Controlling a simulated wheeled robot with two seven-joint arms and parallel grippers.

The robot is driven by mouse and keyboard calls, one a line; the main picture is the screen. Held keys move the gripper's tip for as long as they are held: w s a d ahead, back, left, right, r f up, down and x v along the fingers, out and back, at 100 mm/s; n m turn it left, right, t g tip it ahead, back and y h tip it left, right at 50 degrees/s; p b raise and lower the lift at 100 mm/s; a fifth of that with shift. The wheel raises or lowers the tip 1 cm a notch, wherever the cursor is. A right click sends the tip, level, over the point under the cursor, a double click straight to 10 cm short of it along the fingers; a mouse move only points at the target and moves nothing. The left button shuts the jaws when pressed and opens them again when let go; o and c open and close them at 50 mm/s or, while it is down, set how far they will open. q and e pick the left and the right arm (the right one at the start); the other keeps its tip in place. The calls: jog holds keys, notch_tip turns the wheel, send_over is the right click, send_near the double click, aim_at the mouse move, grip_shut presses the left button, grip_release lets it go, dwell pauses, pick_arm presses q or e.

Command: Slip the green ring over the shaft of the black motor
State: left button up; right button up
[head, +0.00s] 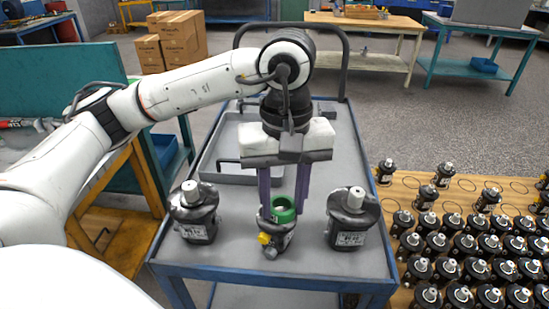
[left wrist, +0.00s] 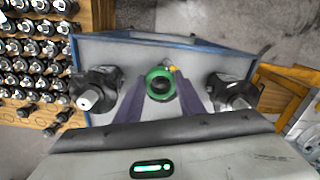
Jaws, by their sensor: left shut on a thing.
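The green ring (head: 283,214) is between the purple fingertips of my left gripper (head: 283,208), which is shut on it. It also shows in the left wrist view (left wrist: 159,85), with a dark centre. Directly below the ring is the middle black motor (head: 276,241), with a yellow knob on its front. The ring hides the top of this motor, so I cannot tell whether it is around the shaft or just above it. Two more black motors with pale shafts stand upright on either side, left (head: 194,213) and right (head: 350,219). My right gripper is not in view.
The motors stand on a grey cart top (head: 235,262) with a blue frame. A grey tray (head: 206,165) lies behind the gripper. A wooden table (head: 388,187) at right holds many motors. Cardboard boxes (head: 178,38) stand at the back left. The cart's front strip is clear.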

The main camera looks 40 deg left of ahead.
pick_arm(q)
jog(key=w+a+r+n, duration=0.1)
jog(key=n, duration=0.2)
jog(key=w+a+r+n, duration=0.1)
jog(key=n, duration=0.3)
jog(key=w+a+r+n+p, duration=0.1)
jog(key=n, duration=0.3)
jog(key=shift+w+a, duration=0.2)
jog(key=shift+w, duration=0.15)
jog(key=shift+f+b, duration=0.65)
jog(key=shift+f, duration=0.3)
jog(key=shift+f+b, duration=0.5)
jog(key=shift+f, duration=0.65)
jog(key=shift+f+b, duration=0.5)
jog(key=shift+b, duration=0.05)
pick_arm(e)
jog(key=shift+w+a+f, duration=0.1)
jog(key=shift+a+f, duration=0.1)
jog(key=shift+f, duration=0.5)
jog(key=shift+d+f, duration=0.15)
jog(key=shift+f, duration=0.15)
pick_arm(q)
jog(key=shift+f+b, duration=0.2)
jog(key=shift+b, duration=0.15)
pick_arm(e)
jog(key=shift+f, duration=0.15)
